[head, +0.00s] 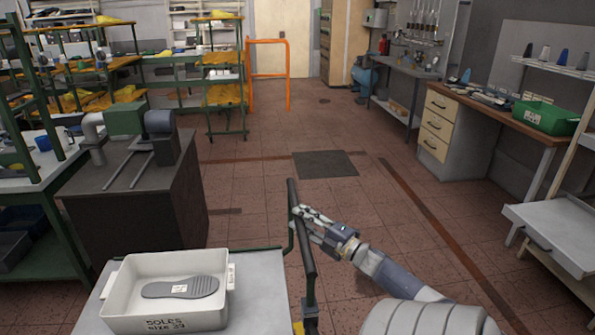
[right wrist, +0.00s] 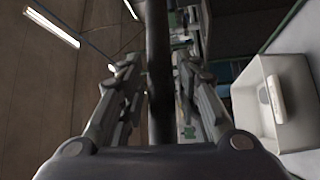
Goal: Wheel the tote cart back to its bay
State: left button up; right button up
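The tote cart (head: 256,295) stands at the bottom of the head view, and only part of its grey top shows. A cream tote (head: 122,278) sits on it, marked for soles, with a grey sole (head: 180,287) inside. The cart's dark push handle (head: 308,262) rises at its right side. My right gripper (head: 300,217) is at this handle. In the right wrist view the bar (right wrist: 159,85) runs between the two fingers, with gaps visible on both sides; the gripper looks open around it. The tote shows at the right there (right wrist: 292,95). My left gripper is not in view.
A dark cabinet with a machine (head: 140,190) stands just beyond the cart at left. A green-framed bench (head: 40,175) is further left. A dark floor mat (head: 325,164) lies ahead, and an orange rail frame (head: 288,75) stands at the back. The middle floor is clear.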

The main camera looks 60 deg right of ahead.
jog(key=shift+s, duration=0.15)
jog(key=shift+a, duration=0.15)
jog(key=s+f, duration=0.1)
jog(key=s, duration=1.1)
jog(key=shift+a+f, duration=0.3)
jog(key=shift+a, duration=0.05)
